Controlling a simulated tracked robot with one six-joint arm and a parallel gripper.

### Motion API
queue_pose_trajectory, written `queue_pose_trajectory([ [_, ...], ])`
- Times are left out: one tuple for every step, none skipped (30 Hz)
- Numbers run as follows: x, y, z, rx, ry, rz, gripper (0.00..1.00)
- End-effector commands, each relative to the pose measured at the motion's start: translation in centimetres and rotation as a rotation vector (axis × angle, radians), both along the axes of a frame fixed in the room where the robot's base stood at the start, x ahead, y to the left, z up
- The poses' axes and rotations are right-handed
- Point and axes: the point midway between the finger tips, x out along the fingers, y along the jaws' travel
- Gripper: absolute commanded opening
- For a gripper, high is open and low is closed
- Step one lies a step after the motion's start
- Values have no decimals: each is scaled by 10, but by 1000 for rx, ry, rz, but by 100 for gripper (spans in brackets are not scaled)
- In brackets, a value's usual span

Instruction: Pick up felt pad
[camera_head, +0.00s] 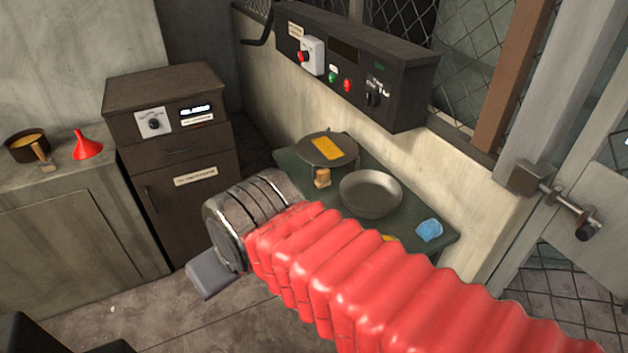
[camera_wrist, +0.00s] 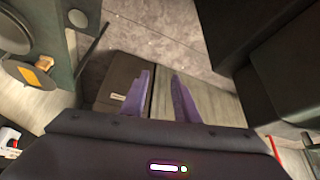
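A flat yellow pad (camera_head: 328,148) lies on a dark round disc (camera_head: 345,161) at the back of the green table. In the wrist view, the yellow pad (camera_wrist: 38,75) shows at the left on the disc (camera_wrist: 18,73). A crumpled blue piece (camera_head: 429,230) lies at the table's right corner, and a yellow bit (camera_head: 388,238) shows partly behind my arm. I cannot tell for sure which is the felt pad. My gripper (camera_wrist: 160,74) has two purple fingers apart with nothing between them. It points at the floor and cabinet, away from the table. Its fingers are hidden in the head view.
A metal bowl (camera_head: 370,193) and a wooden block (camera_head: 322,178) are on the green table (camera_head: 293,162). A control box (camera_head: 350,75) hangs above the table. A dark cabinet (camera_head: 180,150) and a counter with a red funnel (camera_head: 86,144) and pot (camera_head: 26,145) stand left.

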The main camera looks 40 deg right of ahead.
Motion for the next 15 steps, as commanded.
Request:
queue_pose_trajectory([
  [0, 0, 0, 0, 0, 0, 28],
  [0, 0, 0, 0, 0, 0, 28],
  [0, 0, 0, 0, 0, 0, 28],
  [0, 0, 0, 0, 0, 0, 28],
  [0, 0, 0, 0, 0, 0, 28],
  [0, 0, 0, 0, 0, 0, 28],
  [0, 0, 0, 0, 0, 0, 28],
  [0, 0, 0, 0, 0, 0, 28],
  [0, 0, 0, 0, 0, 0, 28],
  [0, 0, 0, 0, 0, 0, 28],
  [0, 0, 1, -2, 1, 1, 28],
  [1, -1, 1, -6, 3, 3, 28],
  [2, -2, 1, -9, 6, 4, 28],
  [3, -3, 2, -15, 10, 7, 28],
  [5, -5, 2, -24, 17, 12, 28],
])
